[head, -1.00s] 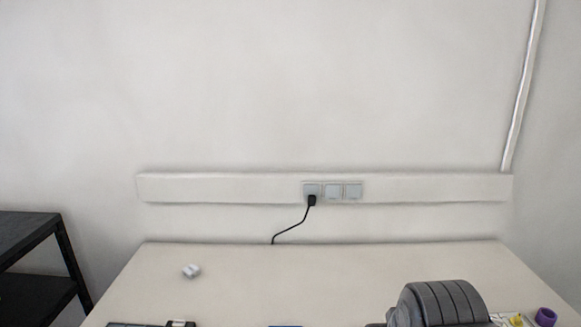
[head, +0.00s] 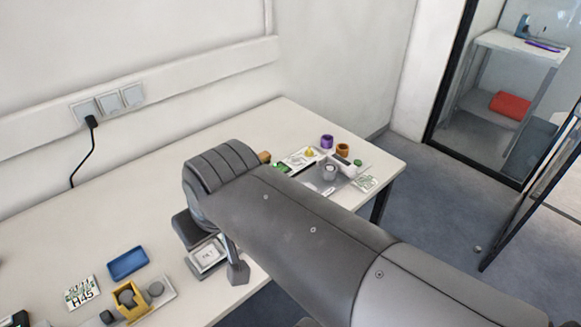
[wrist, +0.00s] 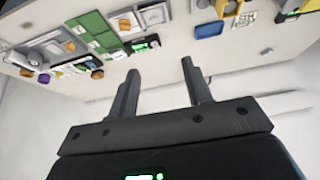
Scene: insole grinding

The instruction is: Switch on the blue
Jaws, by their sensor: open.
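A shallow blue tray (head: 128,263) lies on the white table in the head view. It also shows near the top of the wrist view (wrist: 209,30). A small blue device (head: 524,25) stands far off on a white cart; I cannot tell whether it is on. Which blue thing the task means is unclear. My gripper (wrist: 160,68) is open and empty in the wrist view, its two fingers apart and touching nothing. Its fingertips do not show clearly in the head view, where my arm covers part of the table.
The white table (head: 60,222) has a bare strip along the wall. A yellow holder (head: 131,302) and a printed card (head: 82,292) lie near the blue tray. Purple (head: 327,141) and orange (head: 342,150) rings stand at the right end. A glass partition frames the cart (head: 495,42).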

